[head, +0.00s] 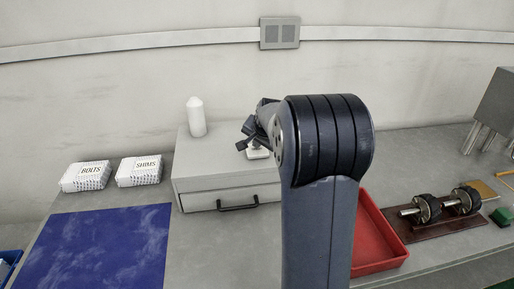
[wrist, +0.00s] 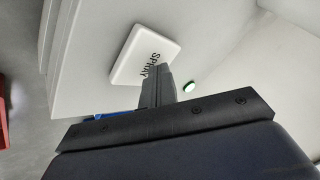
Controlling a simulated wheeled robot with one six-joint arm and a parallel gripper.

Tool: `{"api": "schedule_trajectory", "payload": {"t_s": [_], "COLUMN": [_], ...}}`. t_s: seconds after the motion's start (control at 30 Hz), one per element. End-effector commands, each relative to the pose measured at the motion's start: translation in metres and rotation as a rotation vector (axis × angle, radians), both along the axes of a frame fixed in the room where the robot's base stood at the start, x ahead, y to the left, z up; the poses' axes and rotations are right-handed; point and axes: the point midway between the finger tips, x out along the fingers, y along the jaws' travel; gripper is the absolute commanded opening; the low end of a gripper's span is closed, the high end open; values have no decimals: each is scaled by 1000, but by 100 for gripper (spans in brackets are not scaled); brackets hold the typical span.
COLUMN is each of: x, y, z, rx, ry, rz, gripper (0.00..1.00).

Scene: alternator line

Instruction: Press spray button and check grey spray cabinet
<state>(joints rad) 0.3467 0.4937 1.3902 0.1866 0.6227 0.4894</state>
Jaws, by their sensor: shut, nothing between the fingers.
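The grey spray cabinet (head: 190,190) stands on the bench against the wall, its front with the dark handle (head: 238,203) closed. On its top is a white square button plate, seen in the wrist view as the SPRAY button (wrist: 130,62) and in the head view as a pale block (head: 258,154). My gripper (head: 245,139) is shut and empty, just above the button. In the wrist view the fingers (wrist: 159,72) overlap the plate's edge by the lettering; I cannot tell whether they touch. A small round green-and-white thing (wrist: 189,86) shows beyond the fingers.
A white bottle (head: 196,117) stands on the cabinet's back left. BOLTS (head: 85,177) and SHIMS (head: 139,171) boxes and a blue mat (head: 95,250) lie left. Right are a red tray (head: 378,245) and rotor parts on a brown stand (head: 440,222). My arm hides the cabinet's right part.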

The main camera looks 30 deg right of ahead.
Motion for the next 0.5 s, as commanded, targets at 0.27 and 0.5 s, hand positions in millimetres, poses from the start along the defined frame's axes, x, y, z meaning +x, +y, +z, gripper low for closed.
{"api": "schedule_trajectory", "payload": {"t_s": [0.27,0.5], "x": [-1,0], "y": [0,0], "z": [-3,1], "rx": [1,1], "ry": [3,3], "rz": [0,0], "gripper": [0,0]}}
